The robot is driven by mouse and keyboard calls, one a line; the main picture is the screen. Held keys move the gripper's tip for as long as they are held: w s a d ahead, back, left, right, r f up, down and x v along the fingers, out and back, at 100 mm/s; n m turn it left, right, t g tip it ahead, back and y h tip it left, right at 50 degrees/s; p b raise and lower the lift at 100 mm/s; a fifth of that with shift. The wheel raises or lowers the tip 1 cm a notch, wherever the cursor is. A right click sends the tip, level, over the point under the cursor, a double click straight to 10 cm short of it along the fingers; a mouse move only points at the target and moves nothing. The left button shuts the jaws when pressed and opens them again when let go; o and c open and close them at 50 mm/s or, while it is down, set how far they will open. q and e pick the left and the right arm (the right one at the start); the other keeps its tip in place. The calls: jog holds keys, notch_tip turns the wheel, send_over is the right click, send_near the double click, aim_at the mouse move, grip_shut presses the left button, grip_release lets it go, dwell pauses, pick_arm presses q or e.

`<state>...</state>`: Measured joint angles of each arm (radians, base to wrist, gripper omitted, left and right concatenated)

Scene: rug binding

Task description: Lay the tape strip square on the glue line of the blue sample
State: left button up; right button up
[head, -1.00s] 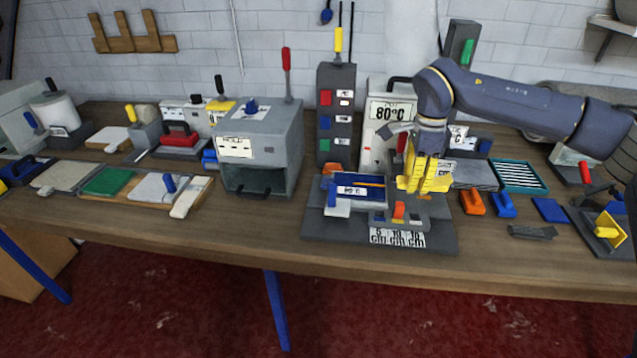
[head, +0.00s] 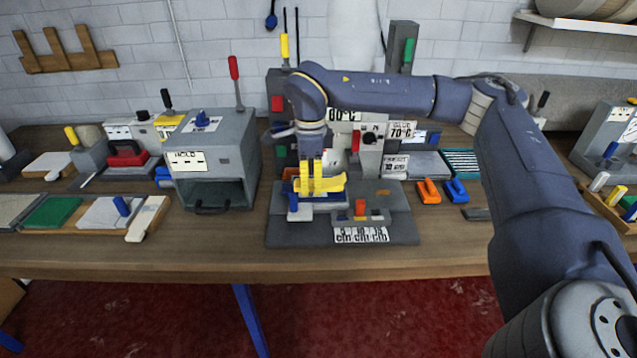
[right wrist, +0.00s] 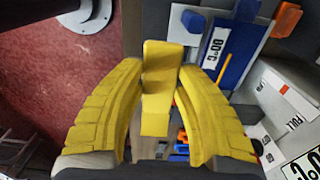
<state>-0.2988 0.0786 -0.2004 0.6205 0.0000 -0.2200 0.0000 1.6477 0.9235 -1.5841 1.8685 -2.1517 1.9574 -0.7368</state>
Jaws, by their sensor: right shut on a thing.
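The blue sample (head: 330,206) lies in the fixture on the dark board. In the right wrist view a blue strip-like surface (right wrist: 236,52) with a thin orange line shows beyond the fingers. My right gripper (head: 319,187) has yellow fingers and is over the blue sample, hiding much of it. In the right wrist view its fingertips (right wrist: 160,68) close on a smooth yellow piece between them. This seems to be the tape strip or its grip; its underside is hidden, and I cannot tell whether it touches the sample. My left gripper is out of view.
A grey box (head: 212,150) stands close on the left. Orange (head: 428,190) and blue (head: 456,190) clips lie to the right.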

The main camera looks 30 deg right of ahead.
jog(key=w+d, duration=0.9)
jog(key=w, duration=0.2)
jog(key=f, duration=0.5)
jog(key=shift+d+f, duration=0.25)
jog(key=shift+d, duration=0.1)
jog(key=shift+f, duration=2.75)
jog(key=shift+w+d+f, duration=0.15)
jog(key=shift+w+f, duration=0.05)
jog(key=shift+f, duration=0.05)
jog(key=shift+f, duration=0.15)
jog(key=o, duration=0.9)
notch_tip(320, 180, up, 12)
jog(key=shift+r, duration=0.2)
